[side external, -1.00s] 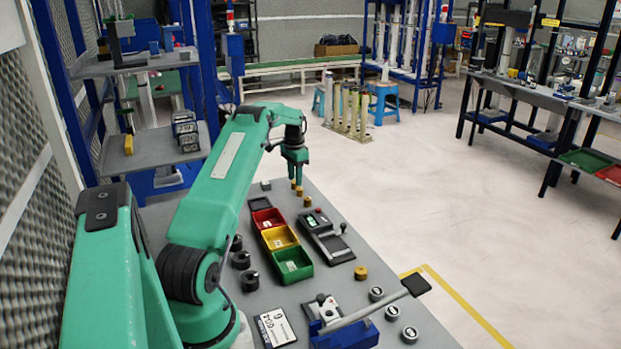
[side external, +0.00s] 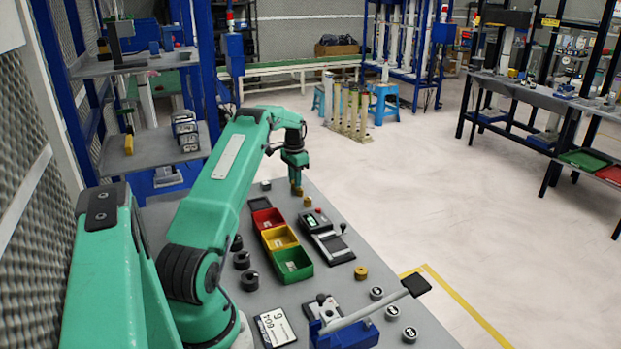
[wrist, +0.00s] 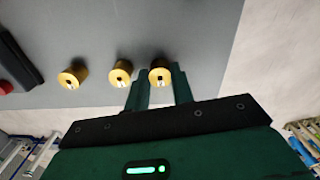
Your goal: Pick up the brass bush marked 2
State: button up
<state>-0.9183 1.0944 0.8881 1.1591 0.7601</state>
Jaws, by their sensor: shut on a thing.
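Three brass bushes stand in a row near the far end of the grey bench. In the wrist view they are a left one (wrist: 72,77), a middle one (wrist: 120,73) and a right one (wrist: 160,74). My gripper (wrist: 159,82) has its two fingers on either side of the right bush and is shut on it. In the side view my gripper (side external: 295,185) is low over the far end of the row and partly hides the bushes. Each bush has a small pale label on its top; I cannot read the numbers.
Red (side external: 266,221), yellow (side external: 279,238) and green (side external: 292,264) bins stand in a row on the bench. The bench edge is close to the gripped bush.

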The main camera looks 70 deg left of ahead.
jog(key=shift+r, duration=0.15)
jog(key=shift+r, duration=0.45)
notch_tip(320, 180, up, 3)
jog(key=shift+f, duration=0.1)
jog(key=w+d+r, duration=0.4)
jog(key=d+r, duration=0.3)
jog(key=d, duration=0.3)
jog(key=shift+w+d, duration=0.15)
jog(key=shift+d, duration=0.25)
